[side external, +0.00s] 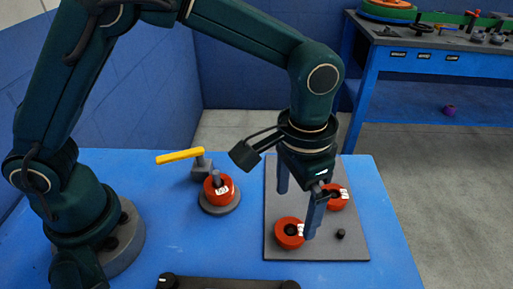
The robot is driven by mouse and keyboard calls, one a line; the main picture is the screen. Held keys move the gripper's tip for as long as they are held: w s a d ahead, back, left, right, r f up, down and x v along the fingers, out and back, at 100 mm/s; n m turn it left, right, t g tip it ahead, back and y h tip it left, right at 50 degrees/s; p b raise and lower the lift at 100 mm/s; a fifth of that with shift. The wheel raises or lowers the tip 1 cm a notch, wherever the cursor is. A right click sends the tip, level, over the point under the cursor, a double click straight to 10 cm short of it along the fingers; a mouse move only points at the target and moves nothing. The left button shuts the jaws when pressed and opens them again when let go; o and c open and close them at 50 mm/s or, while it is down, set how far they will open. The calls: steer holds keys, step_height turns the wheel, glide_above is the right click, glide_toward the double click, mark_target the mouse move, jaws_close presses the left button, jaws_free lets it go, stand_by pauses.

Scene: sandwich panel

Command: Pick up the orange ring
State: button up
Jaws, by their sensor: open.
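Three orange-red rings with white labels are in the side view. One ring (288,240) lies at the front of the grey panel. A second ring (338,200) lies further back on the panel, to the right. A third ring (212,193) sits around a grey post on a round base, left of the panel. My gripper (298,215) points down over the panel with its two fingers apart and nothing between them. One finger comes down in front of the panel's rings, near the front ring's right edge; I cannot tell whether it touches it.
A grey panel (279,190) lies on the blue table (180,235), with a small black peg (340,234) at its front right. A yellow-handled lever (180,156) stands at the left. A dark bar (225,283) lies at the front edge. A second blue bench (385,80) stands behind.

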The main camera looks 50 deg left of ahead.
mark_target(291, 230)
steer(key=shift+s+d+f, duration=0.15)
steer(key=shift+s+f, duration=0.15)
steer(key=shift+f, duration=2.5)
steer(key=c, duration=1.4)
steer(key=shift+r, duration=0.15)
